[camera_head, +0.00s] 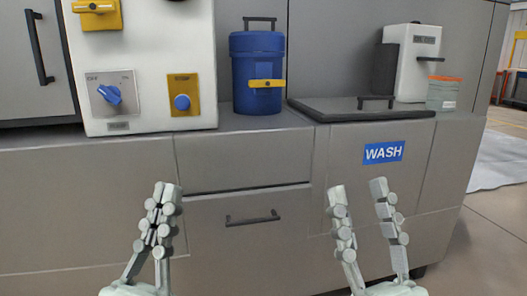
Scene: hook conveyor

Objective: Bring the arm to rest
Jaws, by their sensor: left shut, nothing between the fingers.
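My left gripper (164,192) is in the lower left of the head view, pointing up. Its fingers are close together with nothing between them. My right gripper (358,188) is in the lower right, also pointing up. Its two fingers stand clearly apart and nothing is between them. Both grippers appear in front of the grey cabinet fronts, and neither seems to hold or touch anything. The arms behind them are cut off by the bottom edge.
A grey counter (150,150) spans the view. On it stand a white control panel (145,45), a blue canister (257,65) with a yellow latch, a dark lid (350,110), a white dispenser (415,60) and a small tub (443,95). Open floor (490,235) lies right.

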